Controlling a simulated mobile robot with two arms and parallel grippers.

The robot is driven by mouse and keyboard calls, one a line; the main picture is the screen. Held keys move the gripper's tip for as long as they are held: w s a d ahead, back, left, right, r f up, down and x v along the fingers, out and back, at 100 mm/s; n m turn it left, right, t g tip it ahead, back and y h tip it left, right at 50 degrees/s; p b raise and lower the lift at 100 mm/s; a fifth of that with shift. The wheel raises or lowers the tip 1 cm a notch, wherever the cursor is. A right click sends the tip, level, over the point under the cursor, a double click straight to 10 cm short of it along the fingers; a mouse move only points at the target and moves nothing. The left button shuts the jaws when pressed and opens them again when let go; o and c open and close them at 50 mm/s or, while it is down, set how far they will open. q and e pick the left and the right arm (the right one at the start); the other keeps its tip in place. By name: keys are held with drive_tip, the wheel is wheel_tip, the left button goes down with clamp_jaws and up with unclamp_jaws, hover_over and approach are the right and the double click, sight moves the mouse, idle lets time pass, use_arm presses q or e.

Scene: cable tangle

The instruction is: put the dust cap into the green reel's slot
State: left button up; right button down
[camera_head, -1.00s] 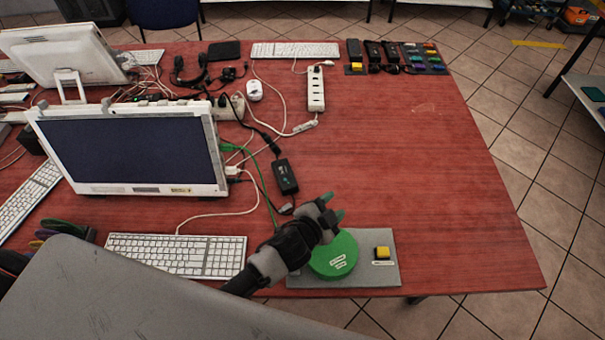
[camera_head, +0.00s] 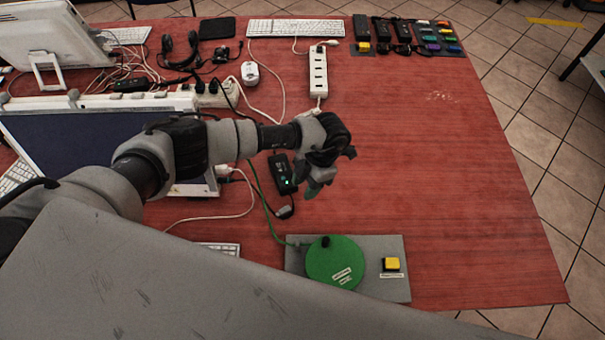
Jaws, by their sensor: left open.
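The green reel (camera_head: 335,262) is a flat round disc with white labels, lying on a grey board (camera_head: 378,287) at the table's front edge. A small black piece (camera_head: 325,241) stands at the reel's far rim; it may be the dust cap, but I cannot tell, nor whether it sits in a slot. A green cable (camera_head: 265,203) runs from the reel's left side toward the monitor. My left gripper (camera_head: 328,174) is open above the table, beyond the reel and apart from it, with nothing visible between its green-tipped fingers. My right gripper is out of view.
A yellow block (camera_head: 391,264) sits on the board right of the reel. A black adapter (camera_head: 283,174) lies just left of my left gripper. A white power strip (camera_head: 318,76) lies farther back. A monitor (camera_head: 85,145) stands left. The table's right side is clear.

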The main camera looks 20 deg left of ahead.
sight(288, 208)
use_arm(q)
drive_tip(key=shift+s+a+f+y+b, duration=0.1)
drive_tip(key=shift+a+f+y+b, duration=0.25)
drive_tip(key=shift+a+f, duration=0.3)
drive_tip(key=shift+b+x, duration=1.45)
drive_tip(key=shift+x, duration=2.15)
drive_tip(key=shift+a, duration=0.1)
clamp_jaws()
drive_tip(key=shift+r+p, duration=2.85)
drive_tip(key=shift+r, duration=0.8)
